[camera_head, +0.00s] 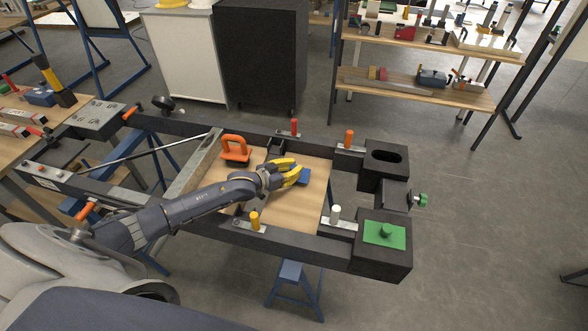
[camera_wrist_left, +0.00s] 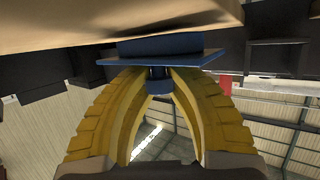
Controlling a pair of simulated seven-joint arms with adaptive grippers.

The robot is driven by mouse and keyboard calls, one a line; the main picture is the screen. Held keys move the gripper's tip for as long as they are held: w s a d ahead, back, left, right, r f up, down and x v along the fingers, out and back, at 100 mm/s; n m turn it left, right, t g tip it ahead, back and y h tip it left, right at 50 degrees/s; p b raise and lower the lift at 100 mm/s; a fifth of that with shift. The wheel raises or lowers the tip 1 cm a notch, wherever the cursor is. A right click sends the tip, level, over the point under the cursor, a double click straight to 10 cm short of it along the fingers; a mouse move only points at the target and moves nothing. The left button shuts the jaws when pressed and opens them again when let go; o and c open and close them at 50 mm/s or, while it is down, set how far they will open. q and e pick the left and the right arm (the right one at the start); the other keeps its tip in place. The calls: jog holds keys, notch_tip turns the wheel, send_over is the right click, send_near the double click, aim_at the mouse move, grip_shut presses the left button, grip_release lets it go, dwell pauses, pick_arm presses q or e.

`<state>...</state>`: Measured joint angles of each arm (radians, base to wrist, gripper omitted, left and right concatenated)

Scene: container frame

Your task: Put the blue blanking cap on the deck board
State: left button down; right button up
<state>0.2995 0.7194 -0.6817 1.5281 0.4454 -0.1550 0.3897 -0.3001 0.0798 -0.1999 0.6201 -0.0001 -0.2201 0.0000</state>
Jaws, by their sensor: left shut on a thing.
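My left gripper (camera_head: 291,172), with yellow fingers, is over the wooden deck board (camera_head: 307,207) inside the dark frame. It is shut on the blue blanking cap (camera_head: 304,177). In the left wrist view the yellow fingers (camera_wrist_left: 158,85) close on the cap's knob, below its flat blue plate (camera_wrist_left: 190,60). The pale wood of the board shows beyond the plate at the top of that view. The cap is at or just above the board; I cannot tell whether it touches. My right gripper is not in view.
An orange-handled tool (camera_head: 235,149) stands on the left of the frame. Yellow (camera_head: 255,221), white (camera_head: 335,214), orange (camera_head: 348,139) and red (camera_head: 294,127) pegs stand around the board. The board's front part is clear.

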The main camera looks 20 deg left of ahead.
aim_at(291, 170)
pick_arm(q)
jog(key=shift+f, duration=0.25)
jog(key=c, duration=1.3)
grip_release()
jog(key=shift+c, duration=0.2)
jog(key=shift+v, duration=3.8)
